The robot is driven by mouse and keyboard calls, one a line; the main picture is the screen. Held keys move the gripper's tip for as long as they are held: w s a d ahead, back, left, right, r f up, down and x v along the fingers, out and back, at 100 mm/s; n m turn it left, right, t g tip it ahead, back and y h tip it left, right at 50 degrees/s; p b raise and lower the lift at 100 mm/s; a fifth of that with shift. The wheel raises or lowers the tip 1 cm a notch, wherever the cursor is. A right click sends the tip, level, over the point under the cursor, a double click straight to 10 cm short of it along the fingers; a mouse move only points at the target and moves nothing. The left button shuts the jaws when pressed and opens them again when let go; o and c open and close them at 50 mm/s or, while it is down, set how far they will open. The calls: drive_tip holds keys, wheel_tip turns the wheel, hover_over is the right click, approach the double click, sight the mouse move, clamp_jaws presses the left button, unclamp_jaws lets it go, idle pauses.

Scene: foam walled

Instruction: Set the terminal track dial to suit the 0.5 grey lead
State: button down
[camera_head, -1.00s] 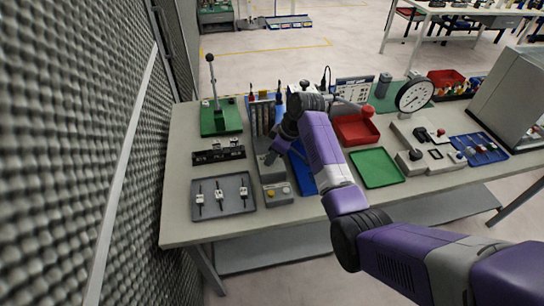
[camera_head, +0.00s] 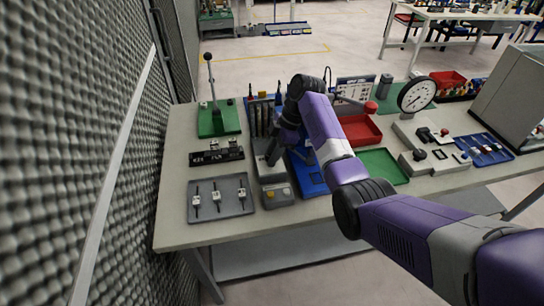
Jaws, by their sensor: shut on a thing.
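My gripper (camera_head: 272,158) points down at the grey machine (camera_head: 271,174) near the middle of the bench. Its fingers are small and dark here, and it appears shut on a small part at the machine's top; the arm partly hides that part. I cannot make out a dial or its markings. A grey tray (camera_head: 240,206) at the front left holds several small white-tagged leads (camera_head: 219,196). No tag can be read, so I cannot tell which lead is the 0.5 grey one.
A green lever press (camera_head: 218,120) and a black block (camera_head: 216,156) stand left of the machine. A blue tray (camera_head: 308,178), red tray (camera_head: 361,130) and green tray (camera_head: 384,164) lie to the right. A dial gauge (camera_head: 416,95) stands farther right. A foam wall (camera_head: 75,150) runs along the left.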

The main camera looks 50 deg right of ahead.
idle(0.4)
drive_tip(key=c, duration=1.1)
unclamp_jaws()
drive_tip(key=shift+o, duration=0.2)
drive_tip(key=shift+r, duration=0.1)
drive_tip(key=b+v, duration=0.1)
drive_tip(key=v, duration=0.6)
drive_tip(key=shift+r, duration=0.3)
drive_tip(key=shift+s+d, duration=0.1)
